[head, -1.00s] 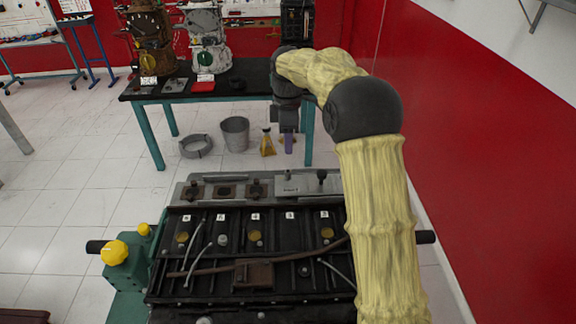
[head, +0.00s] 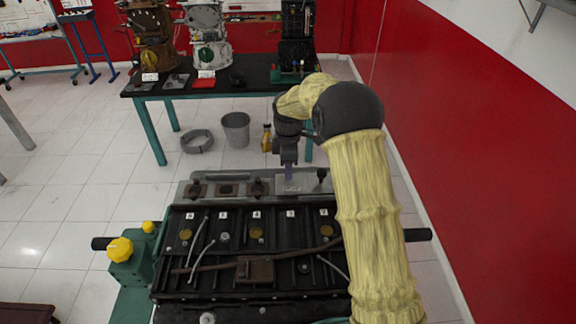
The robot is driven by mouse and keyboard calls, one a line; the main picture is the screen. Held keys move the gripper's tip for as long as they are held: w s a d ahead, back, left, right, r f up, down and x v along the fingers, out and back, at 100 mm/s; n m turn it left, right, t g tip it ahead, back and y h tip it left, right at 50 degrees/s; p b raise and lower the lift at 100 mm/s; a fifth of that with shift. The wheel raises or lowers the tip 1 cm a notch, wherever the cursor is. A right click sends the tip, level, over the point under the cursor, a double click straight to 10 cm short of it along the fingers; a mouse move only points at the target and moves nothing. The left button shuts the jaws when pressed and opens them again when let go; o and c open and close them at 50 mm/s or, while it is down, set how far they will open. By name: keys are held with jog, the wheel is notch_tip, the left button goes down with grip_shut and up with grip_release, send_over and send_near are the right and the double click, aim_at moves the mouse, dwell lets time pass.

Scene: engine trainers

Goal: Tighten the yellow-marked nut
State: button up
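My gripper (head: 288,165) points down above the light grey plate at the far end of the dark engine block (head: 290,256). A small purple piece (head: 288,174) shows at its tip. I cannot tell if this is held or part of the gripper, nor whether the fingers are open. Several round spots lie along the block below number labels, among them yellowish ones at the left (head: 185,234), middle (head: 256,233) and right (head: 326,230). I cannot tell which, if any, is the yellow-marked nut.
A green stand with a yellow knob (head: 120,249) is at the block's left. Behind, a black-topped table (head: 250,78) bears other engine trainers. A grey bucket (head: 236,129), a grey ring (head: 197,141) and a yellow bottle (head: 266,138) stand on the floor. A red wall (head: 480,140) bounds the right.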

jog(key=shift+w, duration=0.1)
grip_shut()
